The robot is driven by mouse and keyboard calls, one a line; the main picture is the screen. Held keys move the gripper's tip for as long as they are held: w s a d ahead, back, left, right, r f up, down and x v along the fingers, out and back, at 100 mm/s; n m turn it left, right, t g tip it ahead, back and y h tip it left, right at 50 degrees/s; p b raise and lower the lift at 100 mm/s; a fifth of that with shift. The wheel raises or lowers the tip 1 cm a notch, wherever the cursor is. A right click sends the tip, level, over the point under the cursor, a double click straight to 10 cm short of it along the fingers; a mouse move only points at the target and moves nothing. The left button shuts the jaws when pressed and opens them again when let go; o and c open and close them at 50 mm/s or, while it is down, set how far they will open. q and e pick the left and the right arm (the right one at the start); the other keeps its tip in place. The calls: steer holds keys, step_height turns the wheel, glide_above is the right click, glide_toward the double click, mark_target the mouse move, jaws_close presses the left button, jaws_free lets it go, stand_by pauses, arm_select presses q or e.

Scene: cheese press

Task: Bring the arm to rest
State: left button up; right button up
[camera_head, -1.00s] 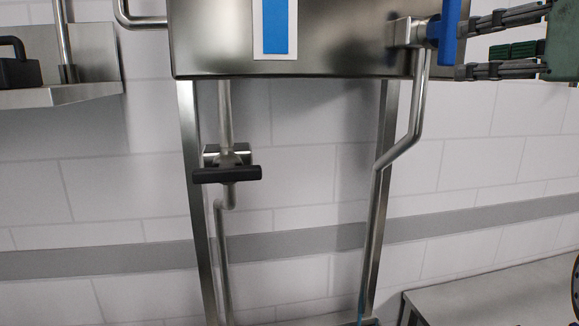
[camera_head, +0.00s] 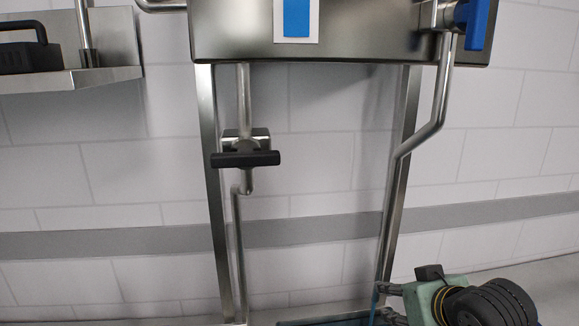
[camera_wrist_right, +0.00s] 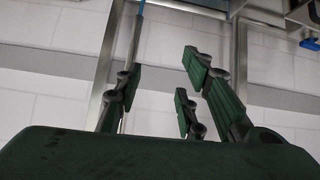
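My right gripper (camera_head: 382,303) is at the lower right of the head view, its fingers pointing left near the foot of a steel frame leg. The right wrist view shows its dark green fingers spread apart, with an empty gap (camera_wrist_right: 155,82) between them. The wrist and part of the forearm show behind it. The gripper holds nothing that I can see. My left gripper is not in view.
A steel tank (camera_head: 350,35) has a blue-handled valve (camera_head: 477,22) at its right. A black-handled valve (camera_head: 245,157) sits on the pipe below. A steel shelf (camera_head: 70,80) carries a black object (camera_head: 30,52) at left. Open space lies before the tiled wall.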

steer(key=s+a+f+g+h, duration=0.1)
steer(key=s+f+g, duration=0.5)
steer(key=s+f, duration=2)
steer(key=s+f+g+b, duration=0.1)
steer(key=s+f, duration=0.1)
steer(key=f, duration=1.3)
steer(key=s+f+g+b, duration=0.1)
steer(key=s+f+b, duration=0.1)
steer(key=f, duration=1.2)
steer(key=s+d+f+b, duration=0.2)
steer(key=s+d+f, duration=0.1)
steer(key=s+f, duration=1.3)
step_height(320, 180, down, 2)
steer(key=shift+s+f+g+h, duration=0.15)
steer(key=shift+s+g+h, duration=0.15)
steer(key=shift+g, duration=0.1)
